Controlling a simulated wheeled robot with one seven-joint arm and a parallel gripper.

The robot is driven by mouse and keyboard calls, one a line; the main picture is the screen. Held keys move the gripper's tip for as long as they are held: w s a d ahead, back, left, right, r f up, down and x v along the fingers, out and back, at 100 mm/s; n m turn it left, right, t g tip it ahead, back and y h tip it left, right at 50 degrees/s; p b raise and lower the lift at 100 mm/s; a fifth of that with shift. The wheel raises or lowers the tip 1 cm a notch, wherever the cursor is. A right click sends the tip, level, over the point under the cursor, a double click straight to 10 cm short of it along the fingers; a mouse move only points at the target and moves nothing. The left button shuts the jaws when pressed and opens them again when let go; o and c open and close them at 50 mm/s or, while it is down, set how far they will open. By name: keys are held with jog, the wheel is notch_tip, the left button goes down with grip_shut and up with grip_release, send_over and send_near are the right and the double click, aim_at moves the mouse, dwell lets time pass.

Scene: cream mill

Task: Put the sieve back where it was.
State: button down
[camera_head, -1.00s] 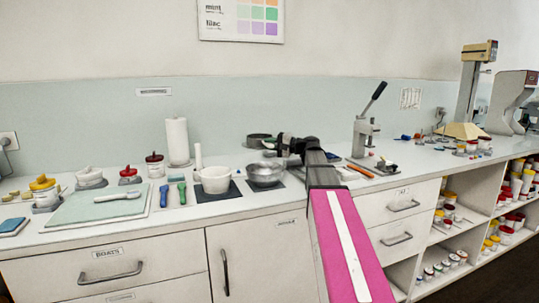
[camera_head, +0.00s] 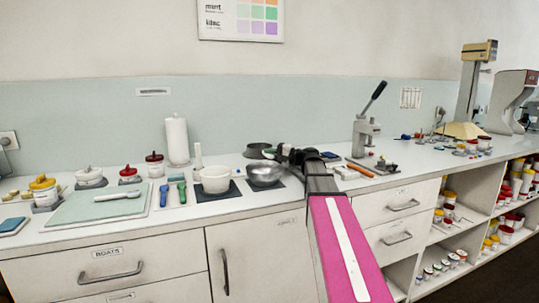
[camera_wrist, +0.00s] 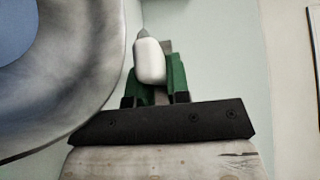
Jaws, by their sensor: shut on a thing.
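The sieve (camera_head: 257,151) is a dark, shallow round thing behind the metal bowl in the head view. My gripper (camera_head: 277,152) is just right of it, at the end of my arm. In the wrist view my gripper (camera_wrist: 155,82) has its green fingers closed around a rounded white piece (camera_wrist: 150,62), apparently the sieve's handle. A large curved grey metal wall (camera_wrist: 95,70) fills the left of that view; I cannot tell whether it is the sieve or the bowl. The sieve's contact with the counter is hidden.
The metal bowl (camera_head: 265,174) and the white mortar (camera_head: 214,180) stand on dark mats in front. A paper towel roll (camera_head: 177,140) stands at the back left. The lever press (camera_head: 366,133) stands to the right, with small tools in front of it.

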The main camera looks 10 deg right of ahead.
jog(key=shift+f, duration=0.15)
jog(key=c, duration=1.1)
grip_release()
jog(key=shift+r, duration=0.5)
jog(key=v, duration=1.2)
jog(key=shift+s+r, duration=0.1)
jog(key=shift+r, duration=0.05)
